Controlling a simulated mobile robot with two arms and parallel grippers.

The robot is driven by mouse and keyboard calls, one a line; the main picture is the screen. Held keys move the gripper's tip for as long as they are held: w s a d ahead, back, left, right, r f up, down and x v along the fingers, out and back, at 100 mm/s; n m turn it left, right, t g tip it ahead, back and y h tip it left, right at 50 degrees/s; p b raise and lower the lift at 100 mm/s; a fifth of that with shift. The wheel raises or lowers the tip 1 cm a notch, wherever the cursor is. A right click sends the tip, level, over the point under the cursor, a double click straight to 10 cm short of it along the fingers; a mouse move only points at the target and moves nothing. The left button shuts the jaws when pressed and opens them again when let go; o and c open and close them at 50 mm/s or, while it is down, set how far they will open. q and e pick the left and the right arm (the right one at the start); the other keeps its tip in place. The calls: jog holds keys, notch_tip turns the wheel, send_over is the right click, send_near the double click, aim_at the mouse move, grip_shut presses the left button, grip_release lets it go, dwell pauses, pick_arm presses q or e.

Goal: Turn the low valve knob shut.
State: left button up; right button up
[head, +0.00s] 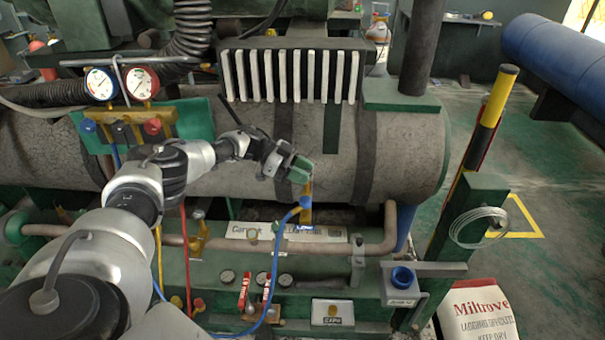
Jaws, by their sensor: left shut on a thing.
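My left gripper (301,168) reaches in from the left, with green-tipped fingers. It is shut at the top of the brass low valve (306,189), in front of the cracked grey tank. The low valve knob is between or behind the fingers and mostly hidden, so its angle cannot be told. A blue hose (275,262) ends in a blue fitting (305,202) on this valve, just below my fingers. A small blue label (305,228) sits under the valve. My right gripper is not in view.
A gauge manifold with a blue-marked gauge (101,84), a red-marked gauge (142,82), a blue knob (88,126) and a red knob (153,126) hangs at the left. A copper pipe (375,247) runs below. A yellow-black post (488,115) stands right; open floor lies beyond.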

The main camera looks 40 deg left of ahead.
pick_arm(q)
jog(key=shift+r, duration=0.15)
jog(key=o, duration=0.9)
jog(key=shift+r, duration=0.3)
jog(key=r, duration=0.2)
jog(key=d+r+p, duration=0.1)
jog(key=r, duration=0.1)
jog(key=shift+w+d+r+p, duration=0.1)
jog(key=shift+d+r+p, duration=0.1)
jog(key=shift+d+r, duration=1.25)
jog(key=shift+w+d+r+p, duration=0.2)
jog(key=shift+d+r, duration=0.45)
jog(key=shift+d, duration=1.5)
jog(key=shift+s+d+r+p, duration=0.1)
jog(key=shift+d+r+p, duration=0.15)
jog(key=shift+d+r, duration=1.2)
jog(key=shift+d+f, duration=0.4)
jog(key=shift+f, duration=0.05)
